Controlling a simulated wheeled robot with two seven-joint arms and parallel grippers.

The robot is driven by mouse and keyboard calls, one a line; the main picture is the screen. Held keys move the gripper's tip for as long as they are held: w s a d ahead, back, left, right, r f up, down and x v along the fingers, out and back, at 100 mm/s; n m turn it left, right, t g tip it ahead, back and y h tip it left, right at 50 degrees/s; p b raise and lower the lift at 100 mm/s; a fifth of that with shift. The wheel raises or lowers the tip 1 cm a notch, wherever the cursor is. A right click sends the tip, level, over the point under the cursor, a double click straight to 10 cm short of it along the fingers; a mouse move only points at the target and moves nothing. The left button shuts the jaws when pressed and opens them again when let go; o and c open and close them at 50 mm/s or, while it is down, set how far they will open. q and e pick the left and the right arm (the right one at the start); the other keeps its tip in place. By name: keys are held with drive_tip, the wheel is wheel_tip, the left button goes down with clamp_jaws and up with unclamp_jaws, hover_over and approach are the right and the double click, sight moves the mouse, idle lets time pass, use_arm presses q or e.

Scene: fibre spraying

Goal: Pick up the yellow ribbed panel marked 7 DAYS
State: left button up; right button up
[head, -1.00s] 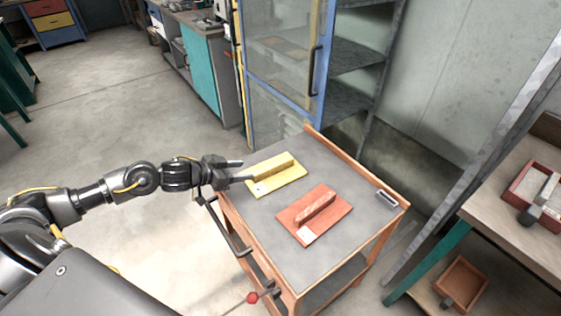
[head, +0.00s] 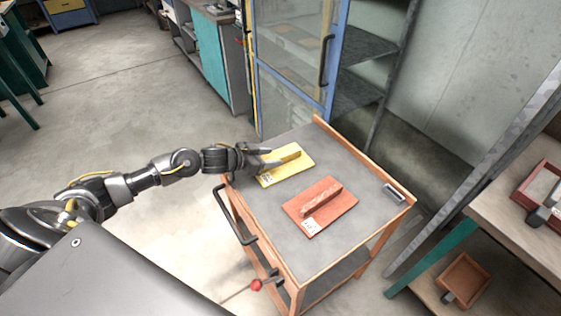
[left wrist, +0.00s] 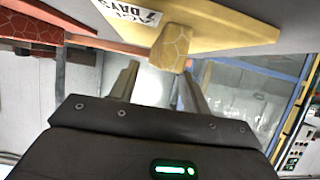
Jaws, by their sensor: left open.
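The yellow ribbed panel (head: 298,169) lies flat on the cart top, with a raised rib along it and a white label at its near left corner. In the left wrist view the panel (left wrist: 225,32) appears upside down, with "7 DAYS" legible on its label and the rib's end facing the camera. My left gripper (head: 273,158) is open at the panel's left end. In the left wrist view its two fingers point at the rib's end, which shows between their tips; contact cannot be told. My right gripper is out of view.
A red ribbed panel (head: 335,203) with a white label lies beside the yellow one. A small dark-framed item (head: 393,193) sits near the cart's right edge. The grey cart top (head: 272,222) has a wooden rim at the back. A glass-door cabinet (head: 290,60) stands behind.

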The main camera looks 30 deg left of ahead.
sight(279, 155)
use_arm(q)
drive_tip(key=x, duration=0.3)
drive_tip(key=shift+w+d+f, duration=0.1)
drive_tip(key=shift+w+d, duration=0.1)
drive_tip(key=shift+s, duration=0.1)
clamp_jaws()
drive_tip(key=shift+a, duration=0.1)
